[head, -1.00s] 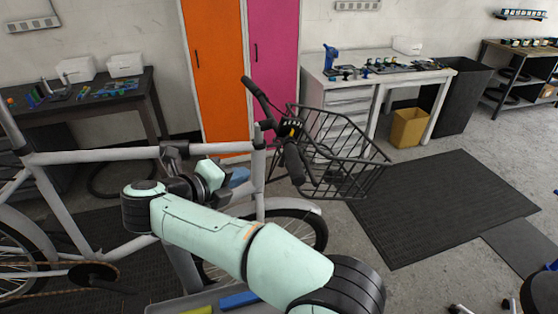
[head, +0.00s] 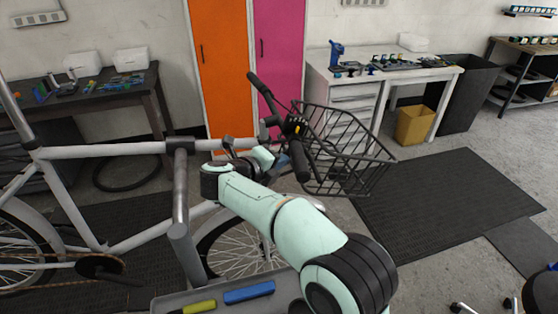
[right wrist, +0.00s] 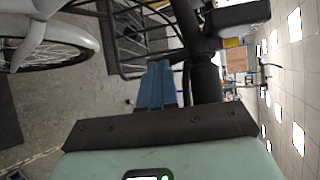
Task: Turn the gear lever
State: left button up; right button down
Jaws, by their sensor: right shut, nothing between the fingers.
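The bike's black handlebar (head: 288,128) is at the centre of the head view, with a near grip (head: 300,165) and a far grip (head: 259,84). A small yellow-marked part (head: 297,128) sits at its middle. I cannot make out the gear lever for certain. My right gripper (head: 284,161) has blue fingers and is just left of the near grip. In the right wrist view its fingers (right wrist: 155,85) are shut and empty, beside a dark bar (right wrist: 206,78); contact cannot be told. My left gripper is not in view.
A black wire basket (head: 345,155) is fixed in front of the handlebar. The white bike frame (head: 100,151) is at left, held by a grey stand (head: 181,205). A tray (head: 285,290) with blue and yellow items is below my arm. Floor at right is mostly clear.

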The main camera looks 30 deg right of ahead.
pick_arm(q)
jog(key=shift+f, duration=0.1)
pick_arm(e)
jog(key=shift+f, duration=0.1)
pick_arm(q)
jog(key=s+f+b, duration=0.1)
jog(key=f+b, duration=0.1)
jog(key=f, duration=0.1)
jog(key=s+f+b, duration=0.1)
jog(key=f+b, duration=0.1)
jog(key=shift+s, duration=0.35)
pick_arm(e)
jog(key=d+h, duration=0.1)
jog(key=d+f+n+h, duration=0.1)
jog(key=n+h, duration=0.1)
jog(key=h, duration=0.1)
jog(key=shift+s+d+f+t, duration=0.3)
jog(key=shift+s+d+f, duration=0.1)
dwell(0.3)
